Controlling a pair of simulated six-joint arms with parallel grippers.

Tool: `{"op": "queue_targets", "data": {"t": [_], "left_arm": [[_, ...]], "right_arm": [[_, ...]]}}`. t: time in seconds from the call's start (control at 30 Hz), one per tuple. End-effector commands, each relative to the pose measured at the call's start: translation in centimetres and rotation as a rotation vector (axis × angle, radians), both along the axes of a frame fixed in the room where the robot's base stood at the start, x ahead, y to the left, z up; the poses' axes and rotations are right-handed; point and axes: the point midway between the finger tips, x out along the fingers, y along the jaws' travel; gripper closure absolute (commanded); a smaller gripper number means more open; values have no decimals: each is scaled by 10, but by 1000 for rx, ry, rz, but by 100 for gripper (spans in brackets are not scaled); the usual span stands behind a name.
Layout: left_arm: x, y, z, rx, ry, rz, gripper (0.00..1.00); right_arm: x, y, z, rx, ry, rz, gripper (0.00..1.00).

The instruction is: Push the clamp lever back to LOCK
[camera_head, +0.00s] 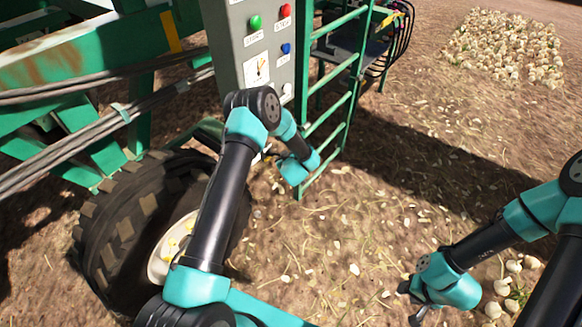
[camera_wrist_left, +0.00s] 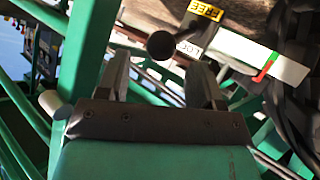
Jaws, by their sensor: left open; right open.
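The clamp lever shows in the left wrist view as a dark round knob (camera_wrist_left: 161,45) on a thin rod. A white LOCK label (camera_wrist_left: 189,49), partly covered by the knob, lies just right of it. A yellow FREE label (camera_wrist_left: 206,10) is above and further right. My left gripper (camera_wrist_left: 160,60) is open, with the knob in the gap between its fingertips or just beyond; contact cannot be told. My right gripper (camera_head: 416,302) is open and empty, low over the soil.
A grey control box (camera_head: 264,45) with green, red and blue buttons stands beside a green ladder (camera_head: 346,95). A large tyre (camera_head: 125,225) is at left. A white plate with red and green marks (camera_wrist_left: 270,66) sits right of the lever. Onions (camera_head: 503,287) lie near my right arm.

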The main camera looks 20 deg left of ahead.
Motion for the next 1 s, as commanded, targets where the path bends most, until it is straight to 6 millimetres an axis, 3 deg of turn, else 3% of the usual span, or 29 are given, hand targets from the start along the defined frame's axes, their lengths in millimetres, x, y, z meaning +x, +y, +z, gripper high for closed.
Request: {"op": "queue_targets", "data": {"t": [0.6, 1.0], "left_arm": [[-81, -58, 57, 1, -2, -4, 39], [-92, -64, 64, 1, -4, -2, 39]], "right_arm": [[0, 0, 0, 0, 0, 0, 57], [0, 0, 0, 0, 0, 0, 57]]}}
